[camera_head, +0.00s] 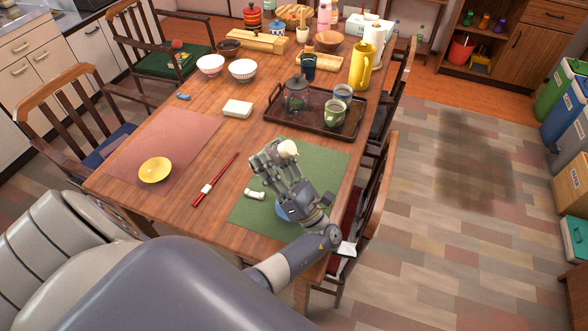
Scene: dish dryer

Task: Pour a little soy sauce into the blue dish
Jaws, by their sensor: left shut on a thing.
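My left gripper (284,160) is over the green placemat (325,160) at the near right of the table. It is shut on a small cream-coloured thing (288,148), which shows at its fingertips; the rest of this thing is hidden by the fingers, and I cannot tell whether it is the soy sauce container. The blue dish (281,211) sits on the green mat, mostly hidden beneath my left gripper and wrist. I see no sauce in its visible part. My right gripper is not in view.
A white rest (254,194) and red chopsticks (215,180) lie left of the dish. A yellow dish (155,170) is on the pink mat (190,135). Behind the green mat stands a dark tray (275,115) with a teapot (297,97) and cups. A chair (378,195) is close on the right.

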